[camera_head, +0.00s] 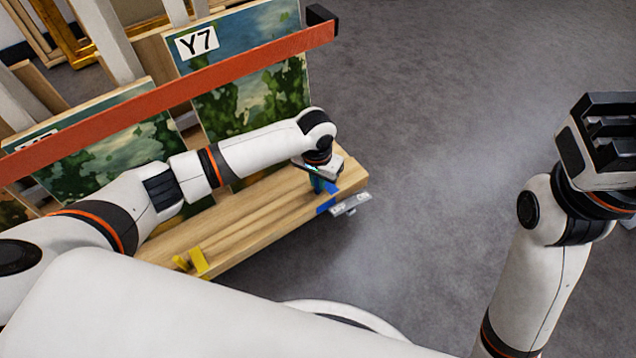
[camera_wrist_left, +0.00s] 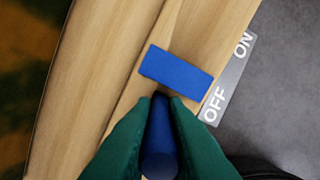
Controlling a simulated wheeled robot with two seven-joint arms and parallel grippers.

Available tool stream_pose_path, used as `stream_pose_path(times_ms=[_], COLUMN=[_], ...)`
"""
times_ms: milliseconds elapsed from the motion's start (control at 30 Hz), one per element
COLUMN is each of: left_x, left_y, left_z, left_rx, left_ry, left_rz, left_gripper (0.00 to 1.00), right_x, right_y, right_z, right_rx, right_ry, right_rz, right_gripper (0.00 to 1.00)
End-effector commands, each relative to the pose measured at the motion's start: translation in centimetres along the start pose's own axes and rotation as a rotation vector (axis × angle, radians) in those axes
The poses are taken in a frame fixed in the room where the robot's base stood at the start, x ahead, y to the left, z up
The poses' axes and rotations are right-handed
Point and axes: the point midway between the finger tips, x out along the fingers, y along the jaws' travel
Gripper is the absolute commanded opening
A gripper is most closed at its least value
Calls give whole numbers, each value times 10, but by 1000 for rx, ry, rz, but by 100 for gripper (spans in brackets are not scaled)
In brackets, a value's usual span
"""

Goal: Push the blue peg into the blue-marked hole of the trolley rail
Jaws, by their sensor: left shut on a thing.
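My left gripper (camera_head: 318,187) is over the right end of the wooden trolley rail (camera_head: 250,215). In the left wrist view its green fingers (camera_wrist_left: 160,102) are shut on the blue peg (camera_wrist_left: 160,145), a round rod running between them. A blue rectangular mark (camera_wrist_left: 177,68) lies on the wood just beyond the fingertips; blue also shows on the rail in the head view (camera_head: 326,207). The hole is not visible, and I cannot tell whether the peg's tip touches the rail. My right gripper (camera_head: 605,120) is raised at the right, away from the rail; its jaw opening is unclear.
A grey ON/OFF plate (camera_head: 350,205) sits at the rail's right end. Yellow pieces (camera_head: 197,262) are at its near left end. Painted panels, one labelled Y7 (camera_head: 197,42), stand behind a red bar (camera_head: 170,95). Grey floor to the right is clear.

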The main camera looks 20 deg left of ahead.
Motion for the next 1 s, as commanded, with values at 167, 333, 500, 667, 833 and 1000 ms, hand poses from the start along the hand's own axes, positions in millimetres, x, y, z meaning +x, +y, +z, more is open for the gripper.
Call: stream_pose_path(times_ms=[167,333,500,667,833,1000], left_x=[0,1,3,3,1,-23], left_y=[0,0,0,0,0,0], left_z=[0,0,0,0,0,1], left_rx=[0,-1,-1,-1,0,0], left_ry=[-1,0,0,0,-2,-1], left_rz=[0,0,0,0,0,-1], left_gripper=[0,0,33,35,35,35], right_x=[1,2,0,0,-2,0], right_y=[0,0,0,0,0,-2], right_z=[0,0,-1,-1,-1,-5], right_rx=[0,0,1,1,1,4], right_ry=[-1,1,4,4,5,36], right_rz=[1,-1,-2,-2,-2,-12], right_gripper=[35,35,35,35,35,35])
